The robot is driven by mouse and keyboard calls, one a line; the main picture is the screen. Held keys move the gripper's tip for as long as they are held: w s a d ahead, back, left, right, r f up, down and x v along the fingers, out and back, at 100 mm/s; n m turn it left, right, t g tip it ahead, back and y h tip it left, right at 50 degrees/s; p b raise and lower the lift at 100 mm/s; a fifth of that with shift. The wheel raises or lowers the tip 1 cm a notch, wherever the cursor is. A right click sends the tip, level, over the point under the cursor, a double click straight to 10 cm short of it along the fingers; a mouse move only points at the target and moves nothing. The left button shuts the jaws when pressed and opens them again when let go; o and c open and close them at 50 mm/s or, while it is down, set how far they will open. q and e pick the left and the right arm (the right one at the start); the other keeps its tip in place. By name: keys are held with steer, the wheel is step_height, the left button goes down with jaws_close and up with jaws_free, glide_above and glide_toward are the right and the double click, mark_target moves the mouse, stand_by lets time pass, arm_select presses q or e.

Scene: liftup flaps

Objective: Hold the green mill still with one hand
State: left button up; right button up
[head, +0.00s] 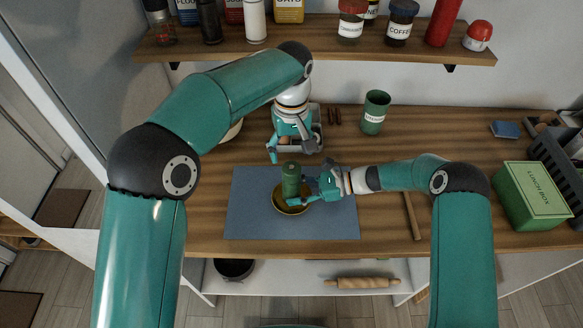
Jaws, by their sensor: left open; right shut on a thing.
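The green mill (291,180) stands about upright over a brown bowl (278,204) on the blue-grey mat (335,219). I cannot tell whether the mill touches the bowl. My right gripper (305,193) comes in from the right and is shut on the mill; its fingers hide part of the mill's lower right side. My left gripper (292,152) is open above and behind the mill, close to its top and apart from it. It points down in front of a grey tray.
The grey tray (316,116) stands behind the mat, with a green cup (375,112) to its right. A wooden stick (412,215) lies right of the mat. A shelf (325,43) with jars overhangs the back.

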mark_target(291, 167)
arm_select(q)
step_height(291, 167, down, 7)
steer(key=shift+f, duration=0.15)
steer(key=c, duration=1.2)
